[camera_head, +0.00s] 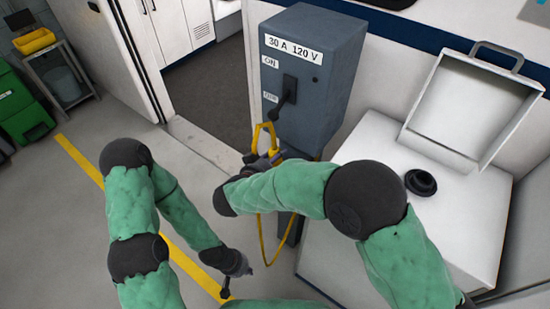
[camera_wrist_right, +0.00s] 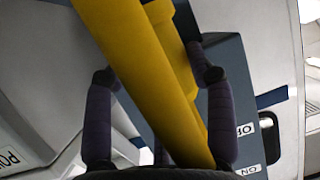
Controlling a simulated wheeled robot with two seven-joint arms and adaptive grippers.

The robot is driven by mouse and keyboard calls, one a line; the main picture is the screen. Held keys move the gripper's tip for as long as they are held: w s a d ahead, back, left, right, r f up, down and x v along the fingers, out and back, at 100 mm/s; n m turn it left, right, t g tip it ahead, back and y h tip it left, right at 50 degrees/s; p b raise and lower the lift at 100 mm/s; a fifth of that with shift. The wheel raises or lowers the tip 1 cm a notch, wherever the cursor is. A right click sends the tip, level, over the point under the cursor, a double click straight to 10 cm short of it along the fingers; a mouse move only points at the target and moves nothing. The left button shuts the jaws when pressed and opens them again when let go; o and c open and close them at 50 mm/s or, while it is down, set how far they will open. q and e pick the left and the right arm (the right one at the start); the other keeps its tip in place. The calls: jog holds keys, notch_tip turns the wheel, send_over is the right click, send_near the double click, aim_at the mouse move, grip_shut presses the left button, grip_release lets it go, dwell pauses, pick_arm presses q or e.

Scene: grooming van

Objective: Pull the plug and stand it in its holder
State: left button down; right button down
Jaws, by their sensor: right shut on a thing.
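The yellow plug (camera_head: 264,133) is at the lower front of a grey power box (camera_head: 318,62). My right gripper (camera_head: 268,160) is shut on it. In the right wrist view a thick yellow piece (camera_wrist_right: 140,70) runs between the two fingers (camera_wrist_right: 160,95). My arm and gripper hide the plug's lower end, so I cannot tell whether it sits in its socket. A yellow cable (camera_head: 262,243) hangs below. A round black piece with a hollow, possibly the holder (camera_head: 421,182), sits on the white cabinet top. My left gripper (camera_head: 238,283) is low, apart from these, with its fingers spread and empty.
The box's black lever (camera_head: 287,91) points down beside the lower label. A yellow floor line (camera_head: 80,158) and open floor lie left; green bins (camera_head: 22,108) stand far left.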

jog(key=shift+f, duration=0.25)
dwell(0.5)
jog(key=shift+f, duration=0.35)
jog(key=shift+f, duration=0.2)
dwell(0.4)
jog(key=shift+f+p, duration=0.35)
jog(key=shift+f, duration=0.6)
dwell(0.7)
jog(key=shift+c, duration=1.7)
grip_release()
jog(key=v, duration=1.2)
